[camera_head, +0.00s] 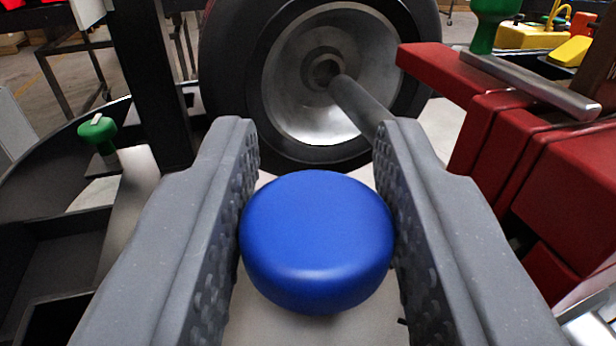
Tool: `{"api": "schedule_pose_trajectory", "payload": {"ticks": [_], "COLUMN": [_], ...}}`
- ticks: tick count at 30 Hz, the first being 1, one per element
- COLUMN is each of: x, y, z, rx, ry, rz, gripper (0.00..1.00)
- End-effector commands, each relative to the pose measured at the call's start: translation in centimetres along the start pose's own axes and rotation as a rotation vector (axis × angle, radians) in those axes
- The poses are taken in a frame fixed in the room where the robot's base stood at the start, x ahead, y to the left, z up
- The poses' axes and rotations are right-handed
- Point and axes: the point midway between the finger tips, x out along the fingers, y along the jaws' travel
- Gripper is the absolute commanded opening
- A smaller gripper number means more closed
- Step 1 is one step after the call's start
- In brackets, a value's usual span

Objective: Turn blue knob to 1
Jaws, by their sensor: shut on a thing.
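The blue knob (316,240) is round with a smooth top and sits at the lower middle of the head camera view. My gripper (317,190) has one grey finger on each side of it. Both textured inner faces touch the knob's sides, so the gripper is shut on the knob. A pale surface shows beneath the knob. No number or pointer mark is visible, so I cannot tell the knob's setting.
A wheel with a black tyre (225,80) and a metal axle stands just beyond the fingertips. A red block (550,180) with a green handle (492,20) is at right. A black post (150,80) and a green knob (97,130) are at left.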

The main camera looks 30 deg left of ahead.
Motion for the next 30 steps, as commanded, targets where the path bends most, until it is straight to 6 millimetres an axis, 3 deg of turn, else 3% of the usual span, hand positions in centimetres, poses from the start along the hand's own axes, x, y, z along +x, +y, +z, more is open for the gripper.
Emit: {"api": "schedule_pose_trajectory", "payload": {"ticks": [3,22,23,25,30], "x": [-0.1,-0.3,-0.3,-0.3,-0.2], "y": [0.5,0.3,0.3,0.2,0.1], "z": [-0.8,0.2,0.2,0.3,0.2], "rx": [0.000,0.010,0.010,0.010,0.009], "ry": [0.005,-0.004,-0.004,-0.005,-0.004], "rz": [-0.022,-0.076,-0.076,-0.077,-0.079], "gripper": [0.08,0.08,0.33,0.51,0.51]}}
